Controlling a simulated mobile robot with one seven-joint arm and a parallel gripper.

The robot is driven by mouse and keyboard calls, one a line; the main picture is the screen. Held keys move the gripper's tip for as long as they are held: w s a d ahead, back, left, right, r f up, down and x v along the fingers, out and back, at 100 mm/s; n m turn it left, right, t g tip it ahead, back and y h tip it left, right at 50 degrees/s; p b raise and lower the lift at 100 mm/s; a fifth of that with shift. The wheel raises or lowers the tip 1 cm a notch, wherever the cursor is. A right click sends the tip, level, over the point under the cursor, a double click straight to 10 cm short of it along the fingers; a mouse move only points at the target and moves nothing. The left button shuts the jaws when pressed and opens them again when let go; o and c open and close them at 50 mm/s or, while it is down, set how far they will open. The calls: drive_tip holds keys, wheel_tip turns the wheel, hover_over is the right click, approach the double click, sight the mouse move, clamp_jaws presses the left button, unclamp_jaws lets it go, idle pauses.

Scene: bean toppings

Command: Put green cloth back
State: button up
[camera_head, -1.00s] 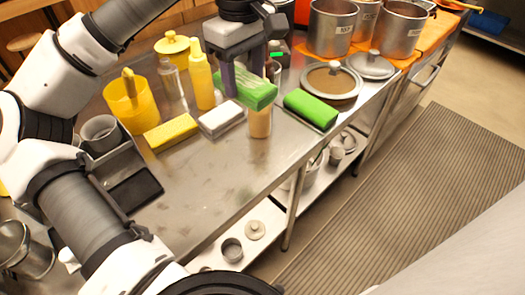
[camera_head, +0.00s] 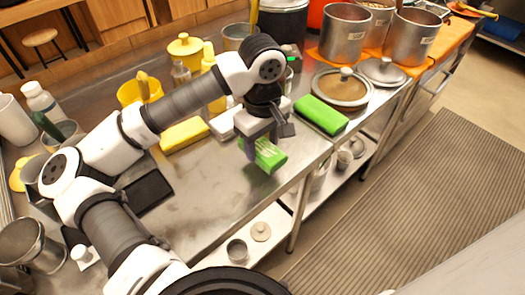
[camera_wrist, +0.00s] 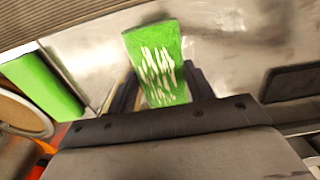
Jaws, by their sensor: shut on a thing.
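A green cloth (camera_head: 266,157) with pale marks is held in my gripper (camera_head: 262,143), low over the steel counter. In the wrist view the green cloth (camera_wrist: 157,62) lies between the two dark fingers of my gripper (camera_wrist: 160,88), which are shut on it. I cannot tell whether the cloth touches the counter. A second green block-like cloth (camera_head: 320,114) lies on the counter to the right, and it also shows at the left of the wrist view (camera_wrist: 42,82). A yellow cloth (camera_head: 184,135) and a white cloth (camera_head: 224,124) lie to the left, the white one partly behind my arm.
A yellow container (camera_head: 139,90) and bottles stand behind my arm. A dark tray (camera_head: 146,191) lies at the left. The front counter (camera_head: 215,190) is clear.

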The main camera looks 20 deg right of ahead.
sight(263, 146)
wheel_tip(263, 146, down, 4)
drive_tip(key=shift+f+p, duration=0.1)
drive_tip(key=shift+p, duration=0.2)
drive_tip(key=shift+f+b, duration=0.15)
drive_tip(key=shift+b, duration=0.25)
drive_tip(key=o, duration=1)
drive_tip(key=shift+r, duration=0.2)
drive_tip(key=shift+r+p, duration=0.2)
drive_tip(key=shift+p, duration=0.35)
wheel_tip(263, 146, up, 12)
drive_tip(key=b, duration=0.2)
drive_tip(key=shift+f+b, duration=0.15)
drive_tip(key=shift+b, duration=0.25)
